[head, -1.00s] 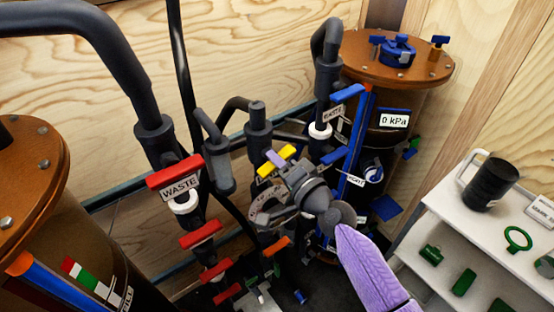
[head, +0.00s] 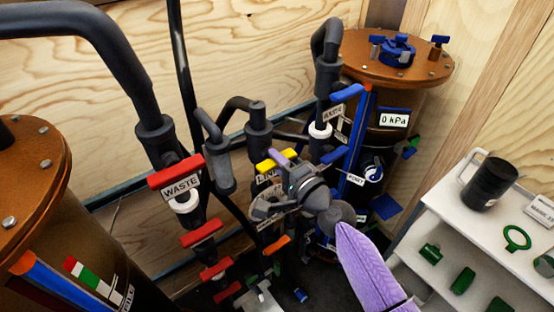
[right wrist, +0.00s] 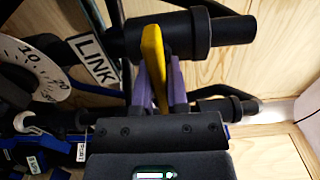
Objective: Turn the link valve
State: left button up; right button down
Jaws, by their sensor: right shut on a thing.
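The link valve's yellow handle (head: 291,154) sits in the middle of the pipework in the head view, with a white LINK label (head: 268,177) just below it. My right gripper (head: 278,160) reaches in from the lower right and is shut on the yellow handle, one purple finger covering its middle. In the right wrist view the yellow handle (right wrist: 152,50) stands nearly edge-on between the purple fingers (right wrist: 160,85), in front of a dark pipe. The LINK label (right wrist: 93,57) shows to its left. My left gripper is not in view.
Red waste valve handles (head: 175,172) are to the left, blue handles (head: 348,93) to the right. A round gauge (right wrist: 35,70) is close to my right wrist. A brown tank (head: 398,55) reading 0 kPa stands behind. A white shelf cart (head: 440,205) stands at right.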

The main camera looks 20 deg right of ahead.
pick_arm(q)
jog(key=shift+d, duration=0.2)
pick_arm(e)
jog(key=c, duration=0.6)
grip_release()
jog(key=shift+c, duration=0.2)
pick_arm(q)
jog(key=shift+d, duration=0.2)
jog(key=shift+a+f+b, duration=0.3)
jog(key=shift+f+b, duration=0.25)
pick_arm(e)
jog(key=v, duration=1)
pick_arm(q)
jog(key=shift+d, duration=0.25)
